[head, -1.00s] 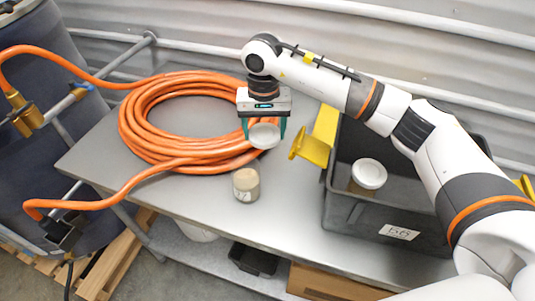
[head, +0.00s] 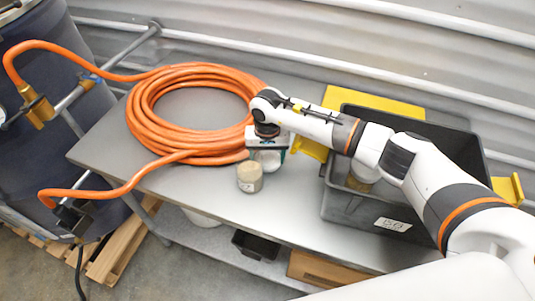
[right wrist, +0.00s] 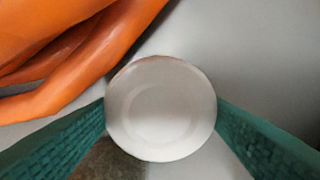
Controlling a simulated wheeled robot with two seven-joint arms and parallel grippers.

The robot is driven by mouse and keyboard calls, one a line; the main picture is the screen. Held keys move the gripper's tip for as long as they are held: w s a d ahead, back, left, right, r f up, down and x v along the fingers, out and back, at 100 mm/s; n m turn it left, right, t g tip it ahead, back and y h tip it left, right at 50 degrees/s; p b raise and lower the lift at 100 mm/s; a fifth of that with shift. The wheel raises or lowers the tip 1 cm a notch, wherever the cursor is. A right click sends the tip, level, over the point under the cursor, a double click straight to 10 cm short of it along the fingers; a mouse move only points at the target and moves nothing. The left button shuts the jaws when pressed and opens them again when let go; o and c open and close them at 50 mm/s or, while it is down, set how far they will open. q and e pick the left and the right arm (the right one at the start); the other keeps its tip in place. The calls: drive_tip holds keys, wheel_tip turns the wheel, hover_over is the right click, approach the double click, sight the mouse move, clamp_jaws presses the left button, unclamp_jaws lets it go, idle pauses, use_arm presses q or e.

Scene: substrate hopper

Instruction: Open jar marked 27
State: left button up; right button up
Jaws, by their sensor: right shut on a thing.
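The jar (head: 249,178), a small beige jar with a pale label whose marking is too blurred to read now, stands upright on the grey table, and its top shows no white lid. My right gripper (head: 268,158) is just right of and behind the jar, low over the table. Its green fingers are shut on a round white lid (right wrist: 160,108), which fills the middle of the right wrist view. A brownish patch at the bottom left of that view may be the jar. My left gripper is not in view.
A coiled orange hose (head: 150,125) lies left of and behind the gripper. A dark grey crate (head: 350,208) stands at right, with another jar (head: 359,182) inside, partly hidden by my arm. Yellow parts (head: 375,100) are around the crate. The table front is clear.

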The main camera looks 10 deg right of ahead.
drive_tip(key=shift+f, duration=0.2)
drive_tip(key=o, duration=1.1)
drive_tip(key=shift+r, duration=0.1)
